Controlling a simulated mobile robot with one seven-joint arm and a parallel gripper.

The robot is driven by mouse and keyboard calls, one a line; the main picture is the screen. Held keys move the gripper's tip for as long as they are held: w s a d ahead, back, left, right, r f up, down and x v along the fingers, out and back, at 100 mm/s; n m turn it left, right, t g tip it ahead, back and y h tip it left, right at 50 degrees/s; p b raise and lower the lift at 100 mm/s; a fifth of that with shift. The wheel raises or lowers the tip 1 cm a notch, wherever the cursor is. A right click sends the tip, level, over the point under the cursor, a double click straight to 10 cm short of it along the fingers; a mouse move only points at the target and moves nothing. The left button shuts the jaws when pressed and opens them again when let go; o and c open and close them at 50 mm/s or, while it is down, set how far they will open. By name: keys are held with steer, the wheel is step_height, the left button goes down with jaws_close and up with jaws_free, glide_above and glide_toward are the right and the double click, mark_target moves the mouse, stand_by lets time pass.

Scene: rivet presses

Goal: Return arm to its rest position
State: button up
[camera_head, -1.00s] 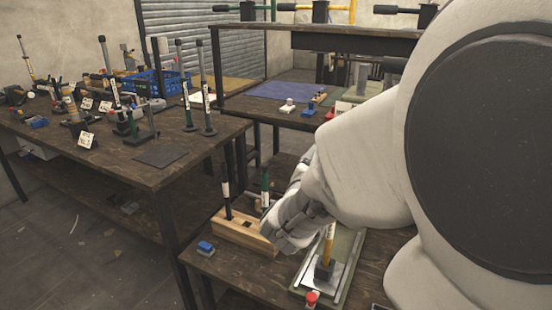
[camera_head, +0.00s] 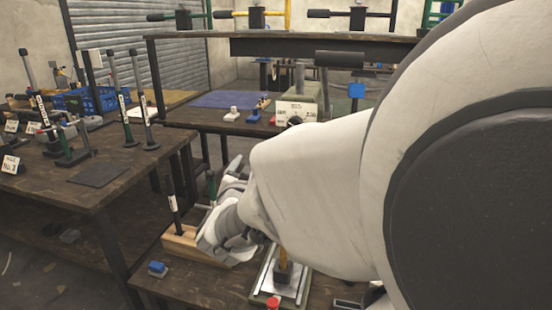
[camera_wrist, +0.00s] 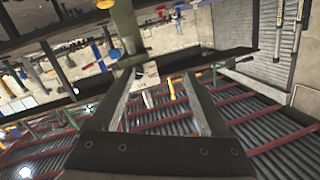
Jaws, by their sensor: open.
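My arm fills the right half of the head view, and its wrist (camera_head: 228,225) is bent over the low bench at the lower middle. The fingertips are hidden in that view. In the wrist view my gripper (camera_wrist: 160,88) is open, its two grey fingers spread with nothing held between them. A white label card and a green post stand beyond the fingers in that view. In the head view, a wooden block (camera_head: 190,243) with dark-handled tools stands just left of the wrist. A press fixture with a yellow lever (camera_head: 283,258) stands below the forearm, partly covered by it.
A left table (camera_head: 85,190) carries several upright lever tools and a blue crate (camera_head: 90,100). A raised shelf (camera_head: 190,50) with presses runs across the back.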

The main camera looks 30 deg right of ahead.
steer(key=s+a+n+y, duration=0.3)
steer(key=a+n+y, duration=0.6)
steer(key=a, duration=0.6)
steer(key=s+f+n+g+y, duration=0.1)
steer(key=s+f+n+g, duration=0.35)
steer(key=s, duration=1.05)
step_height(320, 180, up, 23)
steer(key=m+g+p, duration=0.1)
steer(key=g+p, duration=0.2)
steer(key=p, duration=2.1)
steer(key=shift+m, duration=0.35)
